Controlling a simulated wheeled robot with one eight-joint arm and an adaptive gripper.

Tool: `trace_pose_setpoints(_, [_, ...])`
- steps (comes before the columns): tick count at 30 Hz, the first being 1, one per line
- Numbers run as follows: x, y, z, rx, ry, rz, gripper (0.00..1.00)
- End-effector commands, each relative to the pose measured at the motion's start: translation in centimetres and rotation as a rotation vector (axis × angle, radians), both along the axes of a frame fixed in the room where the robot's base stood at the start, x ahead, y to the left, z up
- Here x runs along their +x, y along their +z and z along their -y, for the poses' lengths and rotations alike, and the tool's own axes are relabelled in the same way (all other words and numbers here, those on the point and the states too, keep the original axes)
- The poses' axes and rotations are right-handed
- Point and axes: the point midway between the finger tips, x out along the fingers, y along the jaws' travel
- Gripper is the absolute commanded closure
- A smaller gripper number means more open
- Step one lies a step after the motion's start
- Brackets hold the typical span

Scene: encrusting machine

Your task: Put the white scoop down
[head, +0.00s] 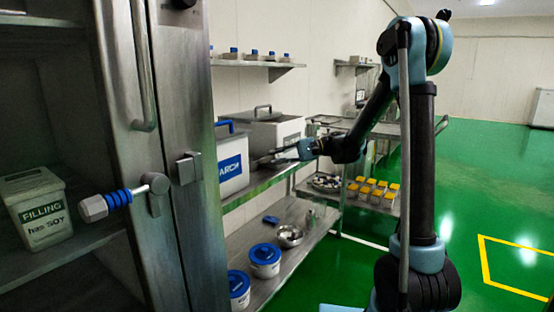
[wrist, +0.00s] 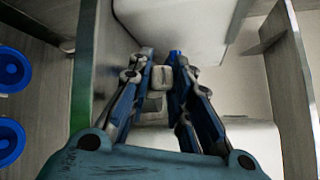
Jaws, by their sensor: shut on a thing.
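My gripper (head: 274,157) reaches left over the upper shelf, close to the lidded bins. In the wrist view its two fingers (wrist: 161,66) are closed in on a small pale piece, which I take to be part of the white scoop (wrist: 161,79). A further pale part shows just below it between the fingers. The rest of the scoop is hidden or blends with the pale surfaces behind. In the head view I cannot make the scoop out.
A bin with a blue label (head: 231,166) and a grey-lidded bin (head: 262,128) stand by my gripper. Blue-lidded tubs (head: 265,261) and a metal bowl (head: 289,236) are on the shelf below. A steel cabinet door (head: 160,110) is at left; yellow-topped containers (head: 373,190) are at right.

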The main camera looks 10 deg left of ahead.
Motion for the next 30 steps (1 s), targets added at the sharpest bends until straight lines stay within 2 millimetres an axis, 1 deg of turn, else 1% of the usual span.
trace_pose_setpoints(4, [0.0,0.0,0.0,-0.001,0.000,-0.001,1.00])
trace_pose_setpoints(5, [0.0,0.0,0.0,-0.002,0.001,0.000,0.76])
trace_pose_setpoints(6, [0.0,0.0,0.0,-0.002,0.001,0.000,0.67])
trace_pose_setpoints(7, [0.0,0.0,0.0,-0.002,0.001,0.000,0.61])
trace_pose_setpoints(16, [0.0,0.0,-0.1,-0.001,0.002,0.000,0.61])
trace_pose_setpoints(20, [0.2,0.1,0.3,-0.001,0.000,-0.001,0.61])
trace_pose_setpoints(23, [0.5,0.2,1.3,-0.001,0.000,-0.001,0.61])
trace_pose_setpoints(30, [2.1,0.9,5.0,-0.002,-0.001,0.000,0.61])
